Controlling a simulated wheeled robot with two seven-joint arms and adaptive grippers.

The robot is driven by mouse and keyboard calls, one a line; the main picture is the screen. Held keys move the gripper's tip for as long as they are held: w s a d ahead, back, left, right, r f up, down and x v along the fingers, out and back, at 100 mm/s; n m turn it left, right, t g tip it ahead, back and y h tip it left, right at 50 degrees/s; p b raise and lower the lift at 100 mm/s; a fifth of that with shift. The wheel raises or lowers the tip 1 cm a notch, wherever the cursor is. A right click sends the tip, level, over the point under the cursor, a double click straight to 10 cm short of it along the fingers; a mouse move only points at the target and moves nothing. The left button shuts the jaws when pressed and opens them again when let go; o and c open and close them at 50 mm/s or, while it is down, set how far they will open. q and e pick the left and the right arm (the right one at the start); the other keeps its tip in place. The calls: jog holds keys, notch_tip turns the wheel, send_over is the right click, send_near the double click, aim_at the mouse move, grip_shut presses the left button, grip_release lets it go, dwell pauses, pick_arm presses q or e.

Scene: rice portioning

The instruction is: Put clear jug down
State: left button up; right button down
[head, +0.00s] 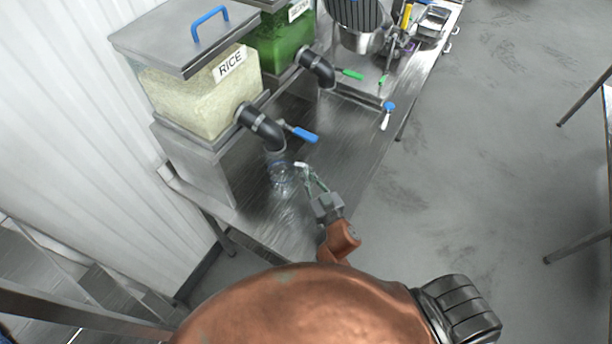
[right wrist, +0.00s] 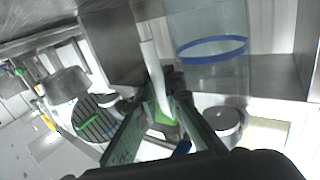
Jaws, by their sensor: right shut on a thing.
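The clear jug (head: 282,182) is see-through and stands out faintly below the spout of the rice dispenser in the head view. In the right wrist view the jug (right wrist: 215,75) fills the upper middle, with a blue band around it. My right gripper (head: 311,179) is beside the jug on its right and shut on its pale handle (right wrist: 152,70). Whether the jug's base touches the table cannot be told. The jug looks empty, though its clear walls make this hard to judge. My left gripper is not in view.
The rice dispenser (head: 205,90) has a black spout (head: 262,128) with a blue lever (head: 302,134) close above the jug. A green-filled dispenser (head: 288,38) stands behind it. The steel table (head: 345,150) is bare to the right of the jug. Pots and utensils crowd its far end.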

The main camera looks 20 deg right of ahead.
notch_tip(320, 180, down, 3)
jog(key=shift+w+r+b, duration=0.1)
jog(key=shift+r+b, duration=0.05)
jog(key=shift+b, duration=0.25)
jog(key=shift+f, duration=0.7)
jog(key=shift+f+b, duration=0.35)
jog(key=shift+b, duration=0.1)
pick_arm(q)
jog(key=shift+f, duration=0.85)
pick_arm(e)
jog(key=c, duration=2)
grip_release()
jog(key=shift+f, duration=0.25)
jog(key=shift+c, duration=0.2)
jog(key=shift+r+p, duration=0.45)
jog(key=shift+r, duration=0.15)
pick_arm(q)
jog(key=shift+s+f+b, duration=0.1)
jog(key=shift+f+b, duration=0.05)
jog(key=shift+b, duration=0.5)
pick_arm(e)
jog(key=s, duration=1.2)
jog(key=shift+d+r, duration=0.35)
jog(key=shift+d, duration=0.1)
